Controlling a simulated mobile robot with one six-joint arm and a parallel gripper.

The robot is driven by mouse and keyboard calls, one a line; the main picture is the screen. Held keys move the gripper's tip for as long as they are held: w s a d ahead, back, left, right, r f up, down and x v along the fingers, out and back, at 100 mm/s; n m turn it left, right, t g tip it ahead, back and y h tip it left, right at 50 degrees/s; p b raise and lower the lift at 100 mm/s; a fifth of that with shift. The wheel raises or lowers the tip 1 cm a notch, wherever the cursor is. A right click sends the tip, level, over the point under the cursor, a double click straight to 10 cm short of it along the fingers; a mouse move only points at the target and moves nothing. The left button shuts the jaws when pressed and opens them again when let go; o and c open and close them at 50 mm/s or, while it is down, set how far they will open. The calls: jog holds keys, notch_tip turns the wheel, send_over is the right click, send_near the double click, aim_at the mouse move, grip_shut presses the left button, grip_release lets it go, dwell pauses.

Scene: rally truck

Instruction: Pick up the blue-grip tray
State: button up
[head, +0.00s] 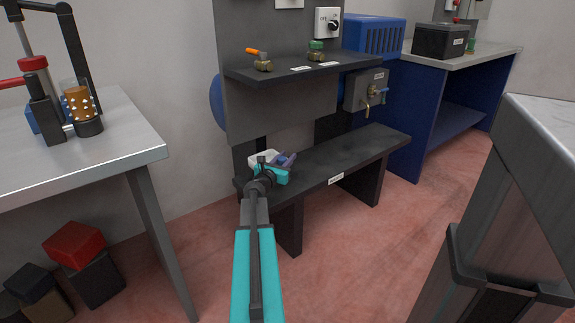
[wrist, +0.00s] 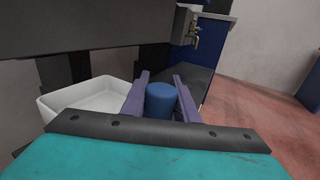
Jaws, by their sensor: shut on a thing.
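The blue-grip tray is a white shallow tray (wrist: 88,97) with a round blue grip (wrist: 161,99) on its right side in the wrist view. My gripper (wrist: 163,88) has its two purple fingers on either side of the blue grip and is shut on it. In the head view the white tray (head: 262,157) shows just behind my gripper (head: 285,160), at the left end of the low black bench. My wrist hides part of the tray there. I cannot tell whether the tray touches the bench.
The low black bench (head: 345,152) runs right from my gripper, its top clear. Above it, a dark shelf (head: 300,69) holds two valves, and a grey box with a brass tap (head: 366,92) hangs at the right. A metal table (head: 70,160) stands left.

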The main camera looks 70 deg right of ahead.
notch_tip(320, 180, up, 19)
jog(key=p, duration=0.6)
jog(key=shift+r, duration=0.2)
